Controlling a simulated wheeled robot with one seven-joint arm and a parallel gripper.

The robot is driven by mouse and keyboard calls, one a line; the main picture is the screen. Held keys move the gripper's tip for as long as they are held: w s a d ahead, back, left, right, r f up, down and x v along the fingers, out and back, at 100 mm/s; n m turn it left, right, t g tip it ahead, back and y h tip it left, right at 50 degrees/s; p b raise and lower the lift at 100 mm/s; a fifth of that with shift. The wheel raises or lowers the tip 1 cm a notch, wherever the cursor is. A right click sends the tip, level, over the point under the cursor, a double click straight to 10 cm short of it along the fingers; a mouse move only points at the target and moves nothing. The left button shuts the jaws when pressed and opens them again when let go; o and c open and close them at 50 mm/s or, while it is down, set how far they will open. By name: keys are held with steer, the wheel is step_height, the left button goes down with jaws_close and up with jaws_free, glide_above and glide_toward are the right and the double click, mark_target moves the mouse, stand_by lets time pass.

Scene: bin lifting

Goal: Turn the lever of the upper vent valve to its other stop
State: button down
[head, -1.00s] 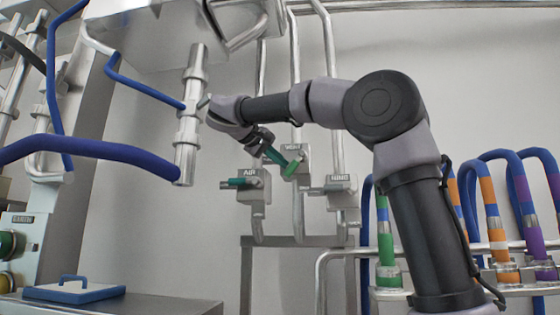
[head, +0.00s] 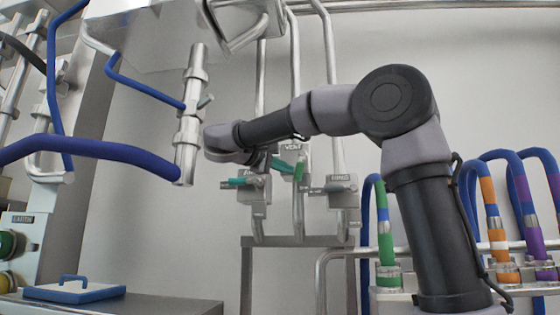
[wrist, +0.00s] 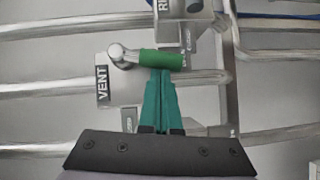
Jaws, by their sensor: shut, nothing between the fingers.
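The upper vent valve (head: 292,148) is a grey block labelled VENT on a vertical pipe, in the middle of the head view. Its green lever (head: 299,172) points nearly straight down. In the wrist view the lever (wrist: 160,59) runs from its round metal hub along the valve, pointing right, away from the VENT label (wrist: 102,86). My gripper (wrist: 163,72) has teal fingers pressed together and empty. Their tips are at the lever's side and seem to touch it. In the head view my gripper (head: 282,165) reaches the lever from the left.
A valve labelled AIR (head: 256,188) with a teal lever sits lower left. Another grey valve (head: 342,188) with a grey lever sits lower right. A thick blue hose (head: 95,149) and a metal pipe fitting (head: 188,125) hang at the left. Coloured hoses stand at the right.

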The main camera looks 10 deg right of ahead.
steer(key=shift+s+d+f, duration=0.2)
steer(key=shift+d+f, duration=0.15)
steer(key=shift+d, duration=0.15)
stand_by(0.5)
steer(key=shift+w, duration=0.1)
